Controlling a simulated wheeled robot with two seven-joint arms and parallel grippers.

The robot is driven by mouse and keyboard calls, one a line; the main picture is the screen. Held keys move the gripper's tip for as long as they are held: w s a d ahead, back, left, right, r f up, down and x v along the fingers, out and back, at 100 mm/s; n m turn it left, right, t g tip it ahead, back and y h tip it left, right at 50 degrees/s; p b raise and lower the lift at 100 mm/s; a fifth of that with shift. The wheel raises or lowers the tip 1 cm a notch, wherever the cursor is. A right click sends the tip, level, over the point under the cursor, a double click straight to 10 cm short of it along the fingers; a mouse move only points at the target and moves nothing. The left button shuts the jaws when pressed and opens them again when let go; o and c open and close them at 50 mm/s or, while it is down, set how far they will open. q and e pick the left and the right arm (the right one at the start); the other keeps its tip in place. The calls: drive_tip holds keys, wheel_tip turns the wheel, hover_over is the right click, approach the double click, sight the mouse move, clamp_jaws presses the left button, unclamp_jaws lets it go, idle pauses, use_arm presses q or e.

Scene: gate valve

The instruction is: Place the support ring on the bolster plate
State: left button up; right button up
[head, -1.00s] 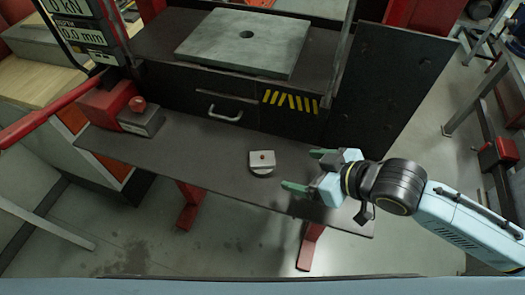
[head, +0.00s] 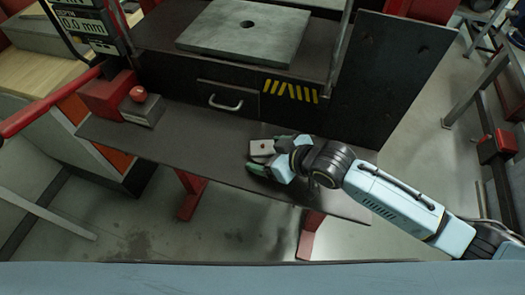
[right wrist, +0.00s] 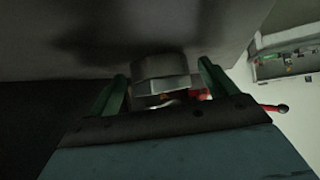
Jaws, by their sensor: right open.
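The support ring (head: 260,148), a small grey metal piece with a small reddish spot on top, sits on the dark front shelf. The bolster plate (head: 225,42), a flat grey square slab with a round central hole, lies on the press bed behind and above the shelf. My right gripper (head: 267,153) is open at the ring, its green fingers on either side of it. In the right wrist view the ring (right wrist: 165,76) sits between the open fingers; I cannot tell whether they touch it. My left gripper is not in view.
A red and grey block with a red knob (head: 138,94) stands at the shelf's left. A drawer handle (head: 225,107) and striped panel (head: 290,91) are behind the shelf. A dark side panel (head: 392,75) stands right of the plate. The middle of the shelf (head: 190,130) is clear.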

drive_tip(key=c, duration=1.6)
drive_tip(key=shift+r, duration=0.15)
clamp_jaws()
